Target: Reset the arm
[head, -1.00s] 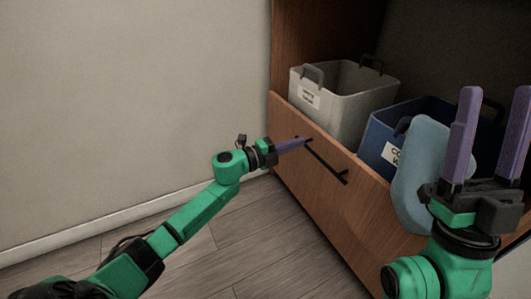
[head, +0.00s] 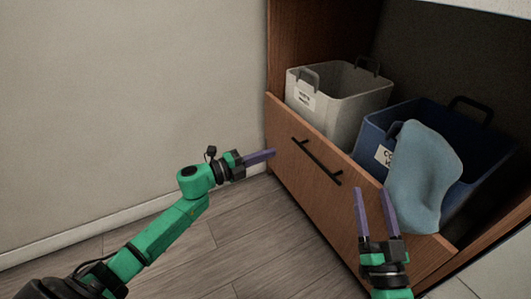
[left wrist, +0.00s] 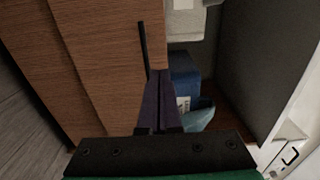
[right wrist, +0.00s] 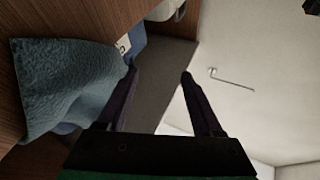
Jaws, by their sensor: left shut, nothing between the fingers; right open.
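My left gripper (head: 262,157) is shut and empty. It is held in front of the wooden drawer front (head: 325,180), left of the black handle (head: 317,161) and apart from it. In the left wrist view its fingers (left wrist: 160,105) are together. My right gripper (head: 374,192) is open and empty, in front of the drawer's right part, to the left of a blue cloth (head: 418,180). In the right wrist view its fingers (right wrist: 158,75) are spread, with the cloth (right wrist: 70,85) at the left.
The pulled-out drawer holds a grey bin (head: 345,100) and a blue bin (head: 378,138). The cloth hangs over the blue bin and the drawer's front edge. A plain wall (head: 130,100) stands at the left. The wood floor (head: 250,235) between the arms is clear.

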